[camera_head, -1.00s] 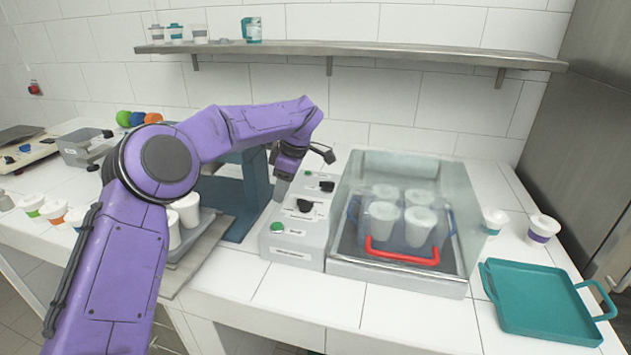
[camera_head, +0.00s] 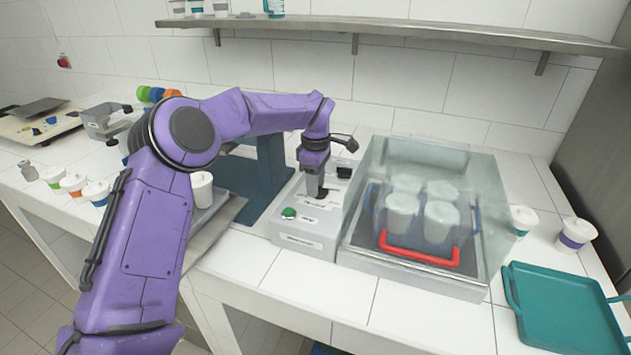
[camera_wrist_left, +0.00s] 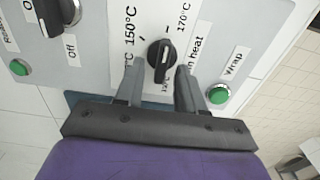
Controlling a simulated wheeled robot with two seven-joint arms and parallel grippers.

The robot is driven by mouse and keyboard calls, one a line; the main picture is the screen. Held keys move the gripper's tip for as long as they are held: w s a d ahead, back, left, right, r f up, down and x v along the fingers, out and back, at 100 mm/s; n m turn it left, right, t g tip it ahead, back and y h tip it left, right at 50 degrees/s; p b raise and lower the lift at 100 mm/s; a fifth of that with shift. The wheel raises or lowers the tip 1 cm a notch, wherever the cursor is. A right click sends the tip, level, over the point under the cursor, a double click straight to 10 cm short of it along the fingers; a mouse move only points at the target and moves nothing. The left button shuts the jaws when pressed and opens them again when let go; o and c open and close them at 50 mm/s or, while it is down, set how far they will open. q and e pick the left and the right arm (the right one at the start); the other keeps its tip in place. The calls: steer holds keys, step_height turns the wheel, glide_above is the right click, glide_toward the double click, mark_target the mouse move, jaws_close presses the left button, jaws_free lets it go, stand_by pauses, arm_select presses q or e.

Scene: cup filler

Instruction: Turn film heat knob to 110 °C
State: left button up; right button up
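The film heat knob (camera_wrist_left: 161,54) is black and sits on the light grey control panel (camera_wrist_left: 100,62) in the left wrist view. Printed labels around it include 150 °C to the left and 170 °C to the right; other marks are partly hidden by the fingers. Its long grip runs roughly up and down in that view, tilted slightly. My left gripper (camera_wrist_left: 160,72) is open, with one finger on each side of the knob's lower part; contact cannot be told. In the head view, my left gripper (camera_head: 316,190) points down at the panel and hides the knob. My right gripper is out of view.
A second black knob (camera_wrist_left: 58,12) and green buttons, one by "Wrap" (camera_wrist_left: 219,94), are near. In the head view, a clear-covered chamber (camera_head: 480,190) holding several cups stands right of the panel. A teal tray (camera_head: 565,300) lies farther right.

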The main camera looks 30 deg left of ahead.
arm_select(q)
steer(key=shift+s, duration=0.1)
jaws_close()
steer(key=shift+a, duration=0.1)
